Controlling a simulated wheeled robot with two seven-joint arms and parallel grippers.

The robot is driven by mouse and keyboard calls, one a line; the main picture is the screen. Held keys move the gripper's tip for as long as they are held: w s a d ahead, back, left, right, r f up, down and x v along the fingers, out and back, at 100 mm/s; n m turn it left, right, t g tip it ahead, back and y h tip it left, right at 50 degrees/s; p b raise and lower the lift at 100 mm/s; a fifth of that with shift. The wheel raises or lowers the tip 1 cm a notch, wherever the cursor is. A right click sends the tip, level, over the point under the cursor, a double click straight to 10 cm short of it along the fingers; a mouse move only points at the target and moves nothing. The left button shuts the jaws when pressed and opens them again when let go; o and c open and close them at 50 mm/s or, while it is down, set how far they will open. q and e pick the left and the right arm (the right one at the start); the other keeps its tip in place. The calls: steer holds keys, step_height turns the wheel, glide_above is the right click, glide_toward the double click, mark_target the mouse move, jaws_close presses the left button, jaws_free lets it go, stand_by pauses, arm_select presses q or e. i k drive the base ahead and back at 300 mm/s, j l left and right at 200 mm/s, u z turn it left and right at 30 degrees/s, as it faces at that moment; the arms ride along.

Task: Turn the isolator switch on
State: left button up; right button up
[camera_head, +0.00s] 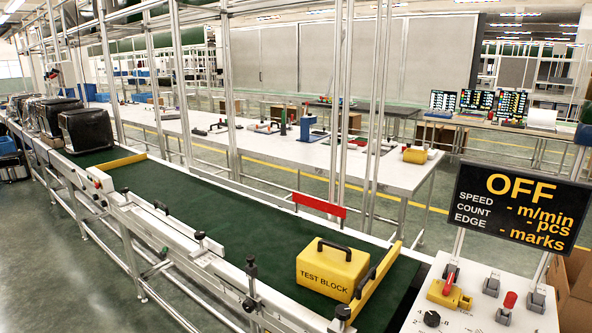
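A white control panel (470,312) is at the lower right. On it a yellow base with a red handle (449,286) looks like the isolator switch; its handle stands tilted upward. A black sign (518,208) above the panel reads OFF in yellow, with dashes for speed, count and edge. Neither of my grippers is in view.
The panel also holds a black rotary knob (432,318), a red-topped control (508,301) and grey switches (491,284). A green conveyor (220,205) carries a yellow test block (333,269) and dark crates (87,130). A white table (300,153) stands behind.

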mark_target(448, 285)
steer(key=i+l+z, duration=0.2)
steer(key=i, duration=0.2)
steer(key=i+l+z, duration=0.2)
steer(key=i, duration=0.2)
steer(key=j, duration=0.1)
